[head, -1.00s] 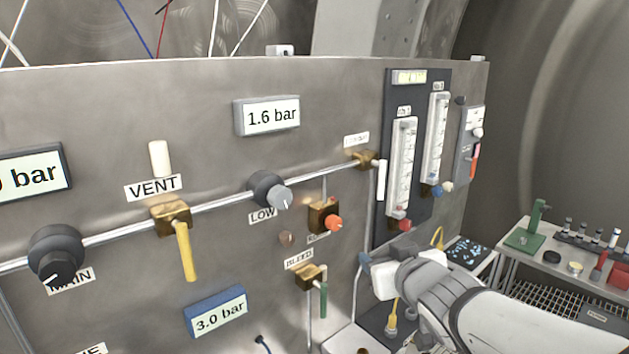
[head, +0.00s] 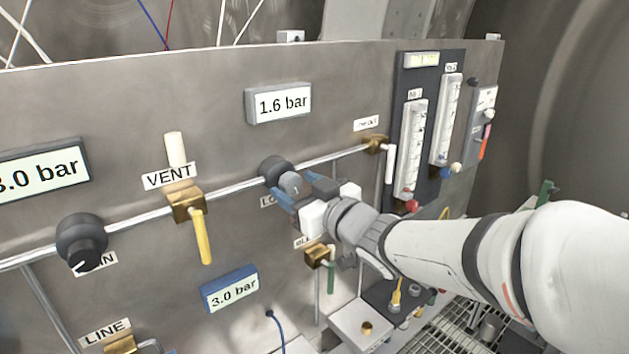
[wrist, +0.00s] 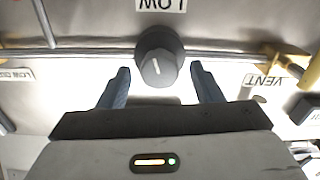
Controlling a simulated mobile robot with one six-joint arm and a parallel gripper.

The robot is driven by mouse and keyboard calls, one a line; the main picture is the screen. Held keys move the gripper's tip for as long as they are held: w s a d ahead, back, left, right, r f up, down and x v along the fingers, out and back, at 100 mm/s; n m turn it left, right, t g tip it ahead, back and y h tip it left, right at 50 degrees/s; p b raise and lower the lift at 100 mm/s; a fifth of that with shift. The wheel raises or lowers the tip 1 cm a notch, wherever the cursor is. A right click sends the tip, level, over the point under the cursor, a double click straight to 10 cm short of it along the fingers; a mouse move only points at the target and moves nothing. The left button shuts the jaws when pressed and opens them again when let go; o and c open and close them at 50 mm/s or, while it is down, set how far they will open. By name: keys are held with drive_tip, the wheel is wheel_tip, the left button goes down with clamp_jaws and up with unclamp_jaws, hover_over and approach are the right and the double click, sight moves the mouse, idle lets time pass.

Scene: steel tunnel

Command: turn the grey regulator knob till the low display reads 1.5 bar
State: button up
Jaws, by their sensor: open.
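The low display (head: 279,103) reads 1.6 bar. The grey regulator knob (head: 276,170) sits on the pipe below it, above the partly covered LOW label; its grey face with a white mark also shows in the wrist view (wrist: 158,66). My gripper (head: 297,197) is open at the knob. In the wrist view its two blue fingers (wrist: 159,84) stand on either side of the knob, with a gap on each side. I cannot tell how deep the fingertips reach along the knob. My gripper hides the orange-red knob below right of the regulator.
The black MAIN knob (head: 82,241) and the VENT valve with a yellow lever (head: 202,236) are to the left. A blue-framed display (head: 230,289) reads 3.0 bar. The green BLEED lever (head: 331,270) hangs just below my gripper. Flow tubes (head: 411,150) stand at the right.

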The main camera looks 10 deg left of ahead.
drive_tip(key=shift+w+a, duration=0.25)
drive_tip(key=shift+a, duration=0.05)
drive_tip(key=c, duration=1)
drive_tip(key=n+b, duration=0.1)
drive_tip(key=b, duration=0.2)
drive_tip(key=shift+f, duration=0.3)
drive_tip(key=shift+r+n, duration=0.2)
drive_tip(key=shift+n, duration=0.3)
drive_tip(key=o, duration=1)
drive_tip(key=shift+d, duration=0.1)
